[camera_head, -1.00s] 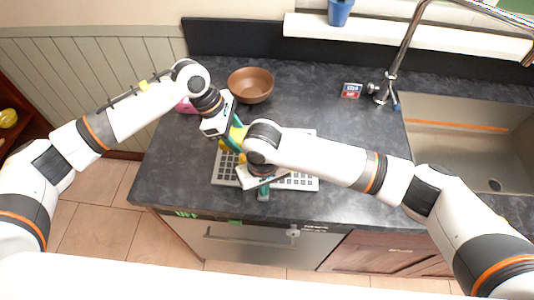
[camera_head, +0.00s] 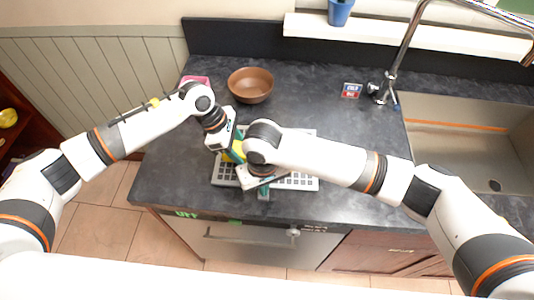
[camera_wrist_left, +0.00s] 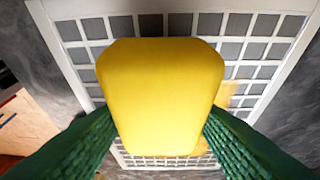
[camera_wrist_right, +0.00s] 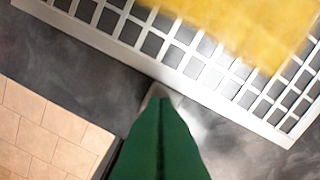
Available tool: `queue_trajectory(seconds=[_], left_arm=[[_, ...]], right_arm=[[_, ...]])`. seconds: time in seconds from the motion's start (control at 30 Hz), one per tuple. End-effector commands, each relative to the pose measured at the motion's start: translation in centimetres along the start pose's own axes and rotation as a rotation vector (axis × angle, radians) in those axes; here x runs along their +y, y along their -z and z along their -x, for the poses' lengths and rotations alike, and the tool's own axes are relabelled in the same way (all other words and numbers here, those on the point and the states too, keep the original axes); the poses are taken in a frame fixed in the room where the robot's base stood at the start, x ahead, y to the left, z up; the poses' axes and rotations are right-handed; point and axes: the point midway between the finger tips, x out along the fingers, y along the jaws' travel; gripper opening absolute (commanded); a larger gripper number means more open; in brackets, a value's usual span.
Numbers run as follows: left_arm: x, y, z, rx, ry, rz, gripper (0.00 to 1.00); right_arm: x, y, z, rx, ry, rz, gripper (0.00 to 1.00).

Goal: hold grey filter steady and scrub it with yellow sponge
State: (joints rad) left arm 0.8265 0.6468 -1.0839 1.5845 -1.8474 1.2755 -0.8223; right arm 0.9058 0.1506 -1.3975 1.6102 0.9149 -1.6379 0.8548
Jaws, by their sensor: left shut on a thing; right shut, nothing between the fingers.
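The grey filter (camera_head: 298,183) is a flat grid with a white frame, lying on the dark counter; my right arm covers part of it in the head view. It fills the background of the left wrist view (camera_wrist_left: 262,50). My left gripper (camera_head: 236,153) is shut on the yellow sponge (camera_wrist_left: 160,95), held over the grid. A yellowish patch (camera_wrist_right: 245,28) covers part of the grid in the right wrist view. My right gripper (camera_wrist_right: 160,105) is shut and empty, its tip near the frame's front edge; I cannot tell whether it touches.
A brown bowl (camera_head: 250,86) stands behind the filter. A pink object (camera_head: 196,79) is at the back left, partly hidden by my left arm. A sink (camera_head: 470,140) and faucet are at the right. The counter between filter and sink is clear.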

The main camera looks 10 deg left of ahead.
Motion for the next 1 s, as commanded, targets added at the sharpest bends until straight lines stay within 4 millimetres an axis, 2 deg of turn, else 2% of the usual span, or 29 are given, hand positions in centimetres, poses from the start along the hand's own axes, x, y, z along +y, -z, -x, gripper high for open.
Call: queue_trajectory(seconds=[0.03,1.0], left_arm=[[0.0,-0.04,-0.11,0.0,0.0,0.0,0.31],[0.0,-0.3,-0.75,0.001,0.0,0.001,0.31]], right_arm=[[0.01,0.44,-0.62,0.015,0.002,0.001,0.0],[-0.02,0.44,-0.64,0.015,0.002,0.0,0.0]])
